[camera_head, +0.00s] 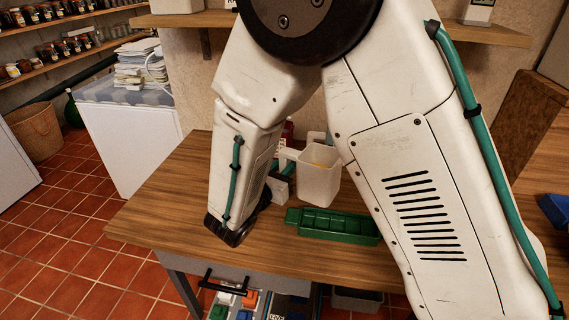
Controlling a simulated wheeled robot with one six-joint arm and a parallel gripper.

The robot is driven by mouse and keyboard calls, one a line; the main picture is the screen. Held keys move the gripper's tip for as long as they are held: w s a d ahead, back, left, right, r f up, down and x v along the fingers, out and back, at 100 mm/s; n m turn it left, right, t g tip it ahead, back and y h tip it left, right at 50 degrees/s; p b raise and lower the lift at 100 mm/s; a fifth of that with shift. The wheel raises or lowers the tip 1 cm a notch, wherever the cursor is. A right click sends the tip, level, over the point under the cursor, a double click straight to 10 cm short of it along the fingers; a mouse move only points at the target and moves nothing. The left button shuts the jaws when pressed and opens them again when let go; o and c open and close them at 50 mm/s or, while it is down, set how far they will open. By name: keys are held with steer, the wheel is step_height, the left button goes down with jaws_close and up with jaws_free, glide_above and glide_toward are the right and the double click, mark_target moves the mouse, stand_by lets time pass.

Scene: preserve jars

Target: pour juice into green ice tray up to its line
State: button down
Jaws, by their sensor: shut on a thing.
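The green ice tray (335,226) lies on the wooden table, its right end hidden behind my arm. A white, square-sided jug (320,186) with some yellow-orange juice (322,165) showing inside its mouth is just behind the tray, roughly upright. I cannot tell whether it touches the table. My gripper (288,160) is at the jug's left side, mostly hidden by my arm, and is shut on the jug. The tray's line and the juice level in it cannot be made out.
A red object (288,131) stands behind my gripper, partly hidden. The wooden table (165,215) is clear at its left end. A blue container (553,211) sits at the far right. A wall shelf (185,19) runs above.

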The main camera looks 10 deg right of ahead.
steer(key=shift+w+a+f+m, duration=0.1)
steer(key=shift+a+f+m, duration=0.05)
steer(key=shift+f+m, duration=0.45)
steer(key=shift+w+a+f+m, duration=0.1)
steer(key=shift+f+m, duration=0.3)
steer(key=shift+f, duration=0.3)
steer(key=shift+w+a+r+m, duration=0.2)
steer(key=shift+r+m, duration=0.4)
steer(key=shift+m, duration=0.2)
steer(key=shift+r+m, duration=0.9)
steer(key=shift+m, duration=0.1)
steer(key=shift+s+r+m, duration=0.1)
steer(key=shift+r+m, duration=0.55)
steer(key=shift+m, duration=0.15)
steer(key=shift+s+d+r+m, duration=0.25)
steer(key=shift+r+m, duration=0.35)
steer(key=shift+m, duration=0.3)
